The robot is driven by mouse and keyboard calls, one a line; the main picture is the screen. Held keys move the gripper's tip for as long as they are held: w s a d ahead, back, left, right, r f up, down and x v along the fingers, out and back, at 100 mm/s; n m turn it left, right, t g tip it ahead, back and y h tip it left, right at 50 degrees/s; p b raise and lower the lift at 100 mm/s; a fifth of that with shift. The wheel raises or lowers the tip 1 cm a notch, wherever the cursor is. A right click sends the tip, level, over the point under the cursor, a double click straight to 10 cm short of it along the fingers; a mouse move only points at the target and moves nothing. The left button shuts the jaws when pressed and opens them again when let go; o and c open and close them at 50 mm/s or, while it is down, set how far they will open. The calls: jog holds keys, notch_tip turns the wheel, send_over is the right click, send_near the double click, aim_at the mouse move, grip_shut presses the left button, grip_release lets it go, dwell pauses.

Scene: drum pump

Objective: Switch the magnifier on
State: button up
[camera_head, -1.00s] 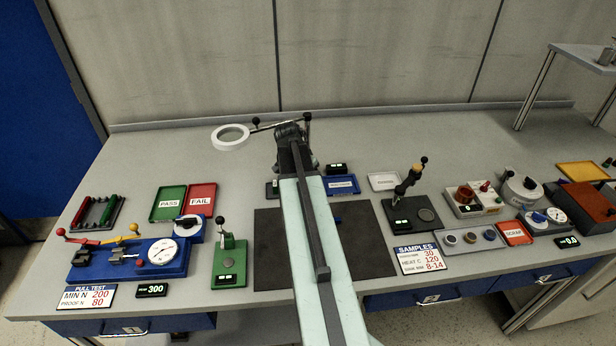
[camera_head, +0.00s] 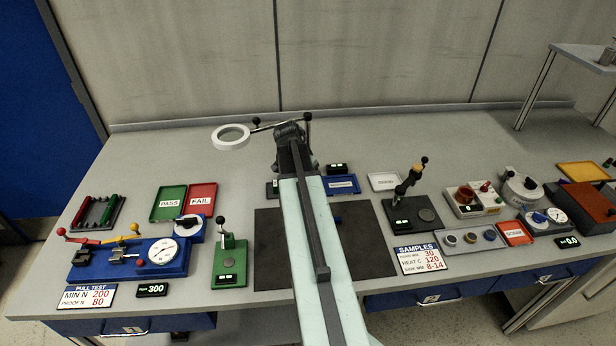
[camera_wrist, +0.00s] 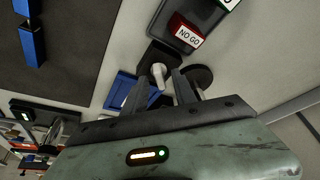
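The magnifier (camera_head: 230,137) is a white ring on a thin dark arm, at the back of the bench in the head view. The arm runs right to a post with black knobs, partly hidden behind my arm. In the wrist view, my gripper (camera_wrist: 160,84) is open, with its two dark fingers apart. A pale toggle-like lever (camera_wrist: 158,72) on a dark block shows between and just beyond the fingertips; contact cannot be told. A round dark base (camera_wrist: 199,78) is beside the right finger. In the head view, my arm hides the fingertips and lever.
A blue tray (camera_wrist: 122,91) lies left of the fingers, and a red NO GO block (camera_wrist: 185,32) in a dark holder is beyond them. A dark mat (camera_head: 268,240) lies beneath my arm. The bench between the magnifier and the PASS tray (camera_head: 169,203) is clear.

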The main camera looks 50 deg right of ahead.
jog(key=p+v, duration=0.7)
jog(key=shift+a+r, duration=0.2)
jog(key=shift+r, duration=0.15)
jog(key=shift+a+f, duration=0.1)
